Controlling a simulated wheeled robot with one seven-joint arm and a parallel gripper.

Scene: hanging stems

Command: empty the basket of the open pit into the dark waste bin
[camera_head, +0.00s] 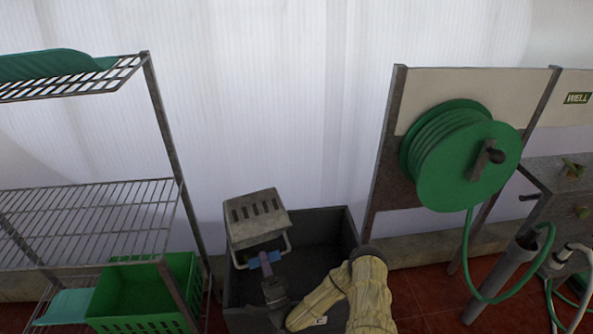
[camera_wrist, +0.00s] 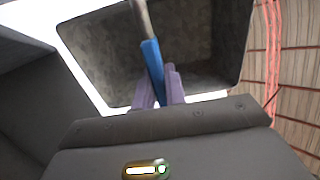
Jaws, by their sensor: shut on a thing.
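The grey slotted basket (camera_head: 257,218) hangs tipped over the left part of the dark waste bin (camera_head: 345,229), with its slotted face up. My gripper (camera_head: 266,262) is shut on the blue grip of the basket's handle, just below the basket. In the wrist view, my purple fingers (camera_wrist: 158,88) close around the blue grip (camera_wrist: 151,62). Behind it is a mottled grey hollow, seemingly the basket's inside (camera_wrist: 190,45), and no loose contents show there. The bin's floor is partly hidden by my arm and the basket. The open pit cannot be made out.
A wire shelf rack (camera_head: 90,215) stands at left, with a green crate (camera_head: 185,275) low beside the bin. A green hose reel (camera_head: 465,160) is on a panel at right, its hose hanging down.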

